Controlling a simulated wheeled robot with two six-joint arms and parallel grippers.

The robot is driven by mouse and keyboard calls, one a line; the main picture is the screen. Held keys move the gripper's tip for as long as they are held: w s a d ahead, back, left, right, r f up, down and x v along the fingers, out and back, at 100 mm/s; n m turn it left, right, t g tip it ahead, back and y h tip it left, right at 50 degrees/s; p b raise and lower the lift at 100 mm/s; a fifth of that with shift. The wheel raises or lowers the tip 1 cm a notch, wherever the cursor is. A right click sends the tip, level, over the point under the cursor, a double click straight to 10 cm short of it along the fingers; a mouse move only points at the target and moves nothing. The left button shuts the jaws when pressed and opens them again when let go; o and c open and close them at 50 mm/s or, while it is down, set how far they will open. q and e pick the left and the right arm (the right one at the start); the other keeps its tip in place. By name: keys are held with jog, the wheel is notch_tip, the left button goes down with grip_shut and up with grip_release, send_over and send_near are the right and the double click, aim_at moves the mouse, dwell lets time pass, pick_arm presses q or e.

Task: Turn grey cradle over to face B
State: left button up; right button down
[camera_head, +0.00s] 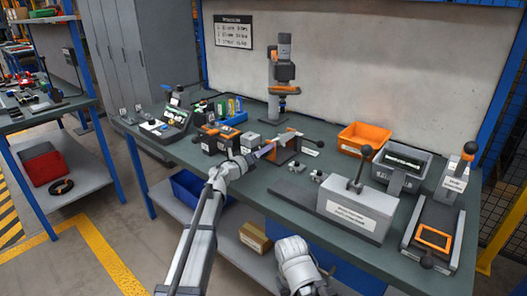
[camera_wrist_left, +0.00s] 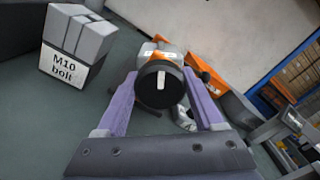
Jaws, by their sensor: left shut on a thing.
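The grey cradle (camera_head: 284,138) sits in an orange stand (camera_head: 282,155) at the middle of the bench, with a dark-ended lever (camera_head: 319,144) out to its right. My left gripper (camera_head: 266,150) is at the cradle's near left side. In the left wrist view its purple fingers (camera_wrist_left: 165,92) are shut on a round black knob (camera_wrist_left: 160,85) with a white mark, in front of the grey and orange body (camera_wrist_left: 158,50). The knob hides much of the cradle there, and no face letter is readable. Part of my right arm shows at the bottom; its gripper does not.
A grey box labelled M10 bolt (camera_wrist_left: 70,50) stands left of the fingers. A drill-press-like column (camera_head: 283,75) stands behind the cradle. To the right are an orange bin (camera_head: 364,138) and a large grey lever box (camera_head: 352,210).

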pick_arm(q)
jog(key=shift+n, duration=0.5)
jog(key=o, duration=1.4)
jog(key=shift+c, duration=0.2)
jog(key=shift+s, duration=0.1)
jog(key=shift+v, duration=3.8)
